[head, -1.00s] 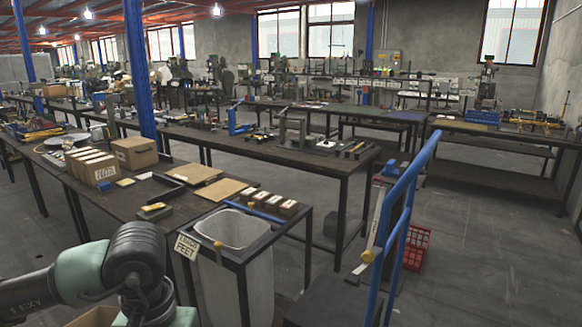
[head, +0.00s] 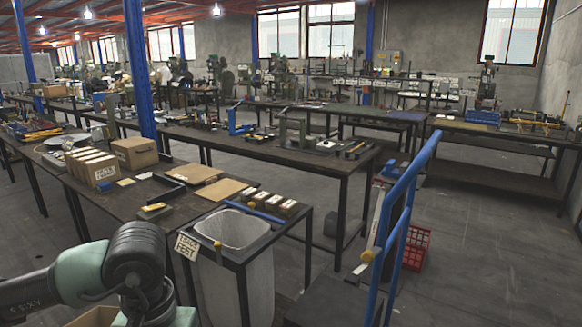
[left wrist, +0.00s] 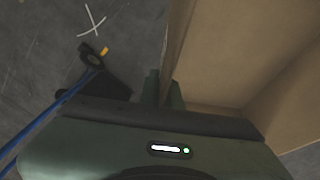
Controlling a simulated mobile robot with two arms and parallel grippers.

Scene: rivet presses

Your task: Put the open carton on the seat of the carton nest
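The open carton (left wrist: 245,60) is plain brown cardboard and fills the right of the left wrist view, its inside showing. My left gripper (left wrist: 163,92) has its two fingers on either side of the carton's near left wall and appears closed on it. In the head view only a bit of the carton (head: 92,317) shows at the bottom edge, beside my left arm; the fingers are hidden there. A dark L-shaped frame (head: 163,184) lies on the near bench and may be the carton nest; I cannot tell for sure. My right gripper is not in view.
The near bench (head: 110,203) holds small cartons (head: 92,167), a closed box (head: 135,152) and flat board (head: 222,190). A framed bin (head: 240,232) with a lettered sign stands at its near end. A blue-handled trolley (head: 408,200) stands right. Wrist view: floor at left.

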